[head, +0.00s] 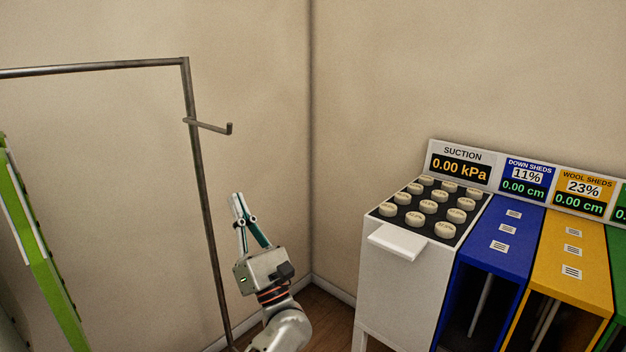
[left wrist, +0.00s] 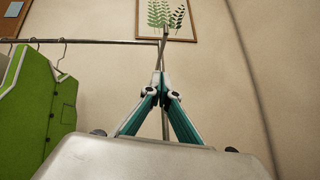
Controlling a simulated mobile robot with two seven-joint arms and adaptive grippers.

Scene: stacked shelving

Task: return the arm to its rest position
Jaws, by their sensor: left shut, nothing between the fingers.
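My left gripper (head: 238,204) points up in front of the wall corner, just right of the metal rack's upright in the head view. Its fingers are together and nothing is between them. In the left wrist view the gripper (left wrist: 161,76) also shows shut, with its fingertips meeting in front of the rack's post. My right gripper does not show in either view.
A metal rack (head: 203,176) with a short side hook stands on the left. A green garment (left wrist: 38,105) hangs on it. A white cabinet (head: 396,262) with round knobs stands at right, beside blue (head: 503,236) and yellow (head: 574,247) bins. A framed leaf picture (left wrist: 166,15) hangs behind.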

